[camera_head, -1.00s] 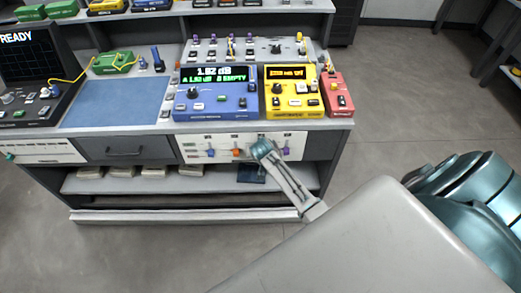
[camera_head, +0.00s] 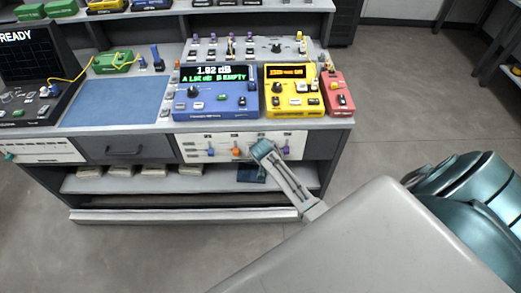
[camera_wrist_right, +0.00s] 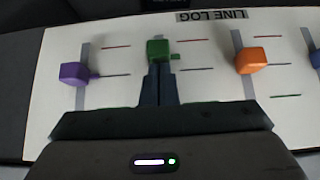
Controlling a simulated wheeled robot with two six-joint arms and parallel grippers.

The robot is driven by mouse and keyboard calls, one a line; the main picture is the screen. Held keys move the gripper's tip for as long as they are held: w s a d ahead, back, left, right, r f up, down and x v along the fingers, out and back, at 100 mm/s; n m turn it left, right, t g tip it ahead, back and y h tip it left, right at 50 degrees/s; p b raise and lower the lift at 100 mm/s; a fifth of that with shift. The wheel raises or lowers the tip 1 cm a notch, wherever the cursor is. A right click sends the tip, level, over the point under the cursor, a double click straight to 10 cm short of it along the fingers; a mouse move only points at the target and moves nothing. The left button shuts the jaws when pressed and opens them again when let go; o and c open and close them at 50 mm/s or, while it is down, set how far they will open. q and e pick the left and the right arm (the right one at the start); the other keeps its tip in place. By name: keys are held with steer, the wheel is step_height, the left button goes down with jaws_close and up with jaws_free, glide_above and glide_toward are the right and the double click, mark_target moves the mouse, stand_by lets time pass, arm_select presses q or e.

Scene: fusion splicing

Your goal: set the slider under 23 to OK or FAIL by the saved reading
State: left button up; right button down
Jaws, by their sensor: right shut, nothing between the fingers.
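The white slider panel (camera_head: 184,140) is on the bench front and shows upside down in the right wrist view (camera_wrist_right: 225,110). The green slider knob (camera_wrist_right: 158,50) is third from the left in the head view, where my gripper hides it. Its base sits between the red and black marks. My right gripper (camera_wrist_right: 158,72) is shut and empty, its fingertips right at the green knob; I cannot tell whether they touch. It also shows in the head view (camera_head: 259,146). The blue meter (camera_head: 215,100) reads 1.82 dB, with a line about A and B EMPTY. The number labels are too small to read.
An orange knob (camera_wrist_right: 250,60) and a purple knob (camera_wrist_right: 74,72) flank the green one, both near their black marks. A blue knob (camera_wrist_right: 315,60) is at the right edge. A yellow device (camera_head: 292,108) and a red box (camera_head: 338,98) stand on the bench above.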

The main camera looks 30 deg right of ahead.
steer(key=shift+f+b, duration=0.3)
steer(key=shift+f, duration=0.3)
steer(key=shift+r, duration=0.15)
steer(key=shift+r+p, duration=0.6)
steer(key=shift+p, duration=0.2)
steer(key=shift+s+a, duration=0.1)
steer(key=s+a+p, duration=0.3)
steer(key=s+p, duration=0.1)
steer(key=s, duration=0.1)
steer(key=shift+s+a, duration=0.25)
steer(key=shift+s, duration=0.1)
steer(key=shift+f, duration=0.1)
